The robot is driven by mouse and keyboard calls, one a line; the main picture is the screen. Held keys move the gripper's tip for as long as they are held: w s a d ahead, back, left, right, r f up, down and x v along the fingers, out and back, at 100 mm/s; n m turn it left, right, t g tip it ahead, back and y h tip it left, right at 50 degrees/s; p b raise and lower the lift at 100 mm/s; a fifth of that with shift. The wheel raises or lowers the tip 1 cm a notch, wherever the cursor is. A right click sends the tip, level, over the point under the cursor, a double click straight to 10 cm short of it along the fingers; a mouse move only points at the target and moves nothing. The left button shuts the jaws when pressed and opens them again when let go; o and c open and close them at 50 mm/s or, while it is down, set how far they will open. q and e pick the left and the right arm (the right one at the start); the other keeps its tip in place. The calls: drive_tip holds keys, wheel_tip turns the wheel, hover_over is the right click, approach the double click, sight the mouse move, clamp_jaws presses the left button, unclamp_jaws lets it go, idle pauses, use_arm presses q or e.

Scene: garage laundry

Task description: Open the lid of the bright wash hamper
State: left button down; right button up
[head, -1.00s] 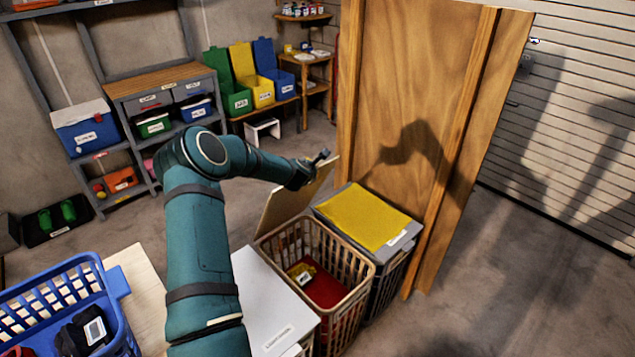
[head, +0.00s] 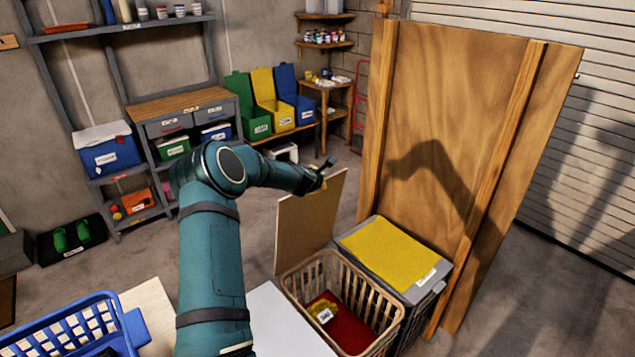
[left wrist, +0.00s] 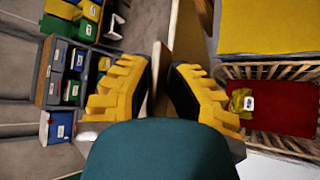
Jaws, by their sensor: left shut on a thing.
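The bright wash hamper (head: 388,336) is a tan slatted basket in the head view, with red and yellow cloth (head: 345,318) inside. Its flat tan lid (head: 303,225) stands raised, nearly upright, at the basket's back left edge. My left gripper (head: 322,178) is shut on the lid near its upper edge. In the left wrist view the yellow fingers of the gripper (left wrist: 160,80) stand on either side of the lid, which shows edge-on, and the open basket (left wrist: 240,72) is at the right. My right gripper is not in view.
A grey hamper with a yellow top (head: 392,252) stands right of the open one, a white top (head: 285,325) left of it. A tall wooden panel (head: 440,130) rises behind. A blue basket (head: 75,325) is at lower left; shelves (head: 185,95) stand at the back.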

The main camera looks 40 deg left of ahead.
use_arm(q)
drive_tip(key=shift+a, duration=0.3)
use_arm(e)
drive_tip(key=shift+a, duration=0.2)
use_arm(q)
drive_tip(key=shift+f, duration=0.1)
drive_tip(key=c, duration=1.1)
unclamp_jaws()
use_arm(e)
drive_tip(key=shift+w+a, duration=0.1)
